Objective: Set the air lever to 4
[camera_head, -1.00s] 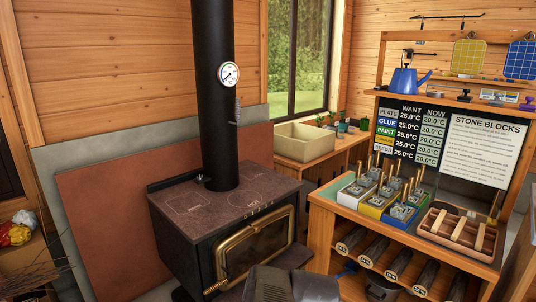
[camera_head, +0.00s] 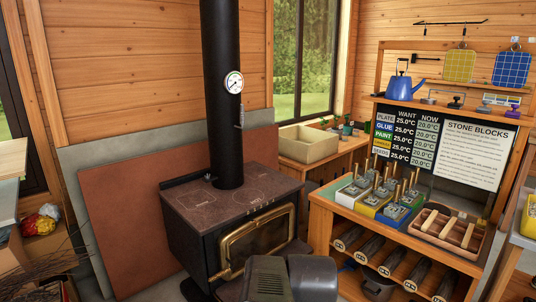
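The black wood stove (camera_head: 190,235) stands in the middle of the head view, with a glazed, brass-framed door (camera_head: 257,240) facing front right. Small pale marks show along the front of its stone top (camera_head: 235,195), too small to read. I cannot make out the air lever or its setting. A small handle-like part (camera_head: 228,272) is at the door's lower left; I cannot tell what it is. Grey links of my arm (camera_head: 290,280) cover the area below the door. My gripper is not in view.
A black flue (camera_head: 221,130) with a round gauge (camera_head: 234,83) rises from the stove. A wooden rack (camera_head: 320,222) with trays, blocks and logs stands close on the right. A brown panel (camera_head: 130,220) leans behind. Kindling (camera_head: 45,258) lies left.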

